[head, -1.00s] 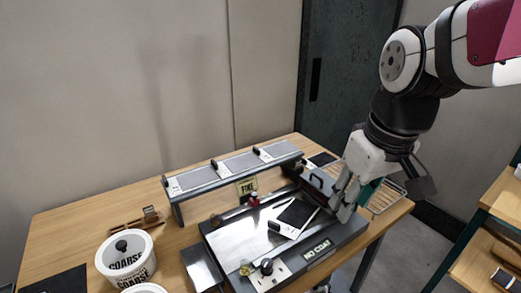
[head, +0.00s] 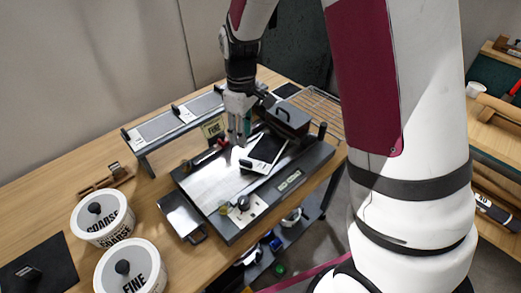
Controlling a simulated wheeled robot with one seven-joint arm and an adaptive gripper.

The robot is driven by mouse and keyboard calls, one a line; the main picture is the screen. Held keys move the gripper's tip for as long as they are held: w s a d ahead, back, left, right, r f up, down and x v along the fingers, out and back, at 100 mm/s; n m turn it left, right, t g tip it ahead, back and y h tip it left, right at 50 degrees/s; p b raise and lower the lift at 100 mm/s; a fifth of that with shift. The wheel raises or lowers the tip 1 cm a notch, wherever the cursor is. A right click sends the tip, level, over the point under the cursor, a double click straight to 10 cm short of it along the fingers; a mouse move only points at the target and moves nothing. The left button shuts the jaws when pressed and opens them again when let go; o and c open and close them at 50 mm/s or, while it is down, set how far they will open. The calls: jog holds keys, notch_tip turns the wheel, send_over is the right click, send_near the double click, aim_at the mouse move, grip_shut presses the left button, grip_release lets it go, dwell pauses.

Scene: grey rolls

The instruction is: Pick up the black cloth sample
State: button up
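A black flat piece (head: 268,149), which looks like the cloth sample, lies on a white card on the metal bed of the machine (head: 205,178). A small black block sits at the card's near left end. My gripper (head: 240,140) points down over the bed, just left of the black piece and apart from it in the picture. Its fingers look empty, but they are too small to tell how far apart they are. Its height above the bed is unclear.
A dark box with a handle (head: 290,119) stands right behind the black piece. A raised grey rail (head: 165,127) runs along the back. White tubs marked COARSE (head: 103,218) and FINE (head: 130,270) stand at left, near a dark mat (head: 50,262). A wire rack (head: 318,108) lies at right.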

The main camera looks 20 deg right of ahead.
send_over(246, 161)
notch_tip(246, 161, down, 6)
jog(key=shift+s+a+r, duration=0.1)
jog(key=shift+a+r, duration=0.05)
jog(key=shift+r, duration=0.05)
jog(key=shift+f+p, duration=0.5)
jog(key=shift+f, duration=2.1)
jog(key=shift+c, duration=0.5)
grip_shut()
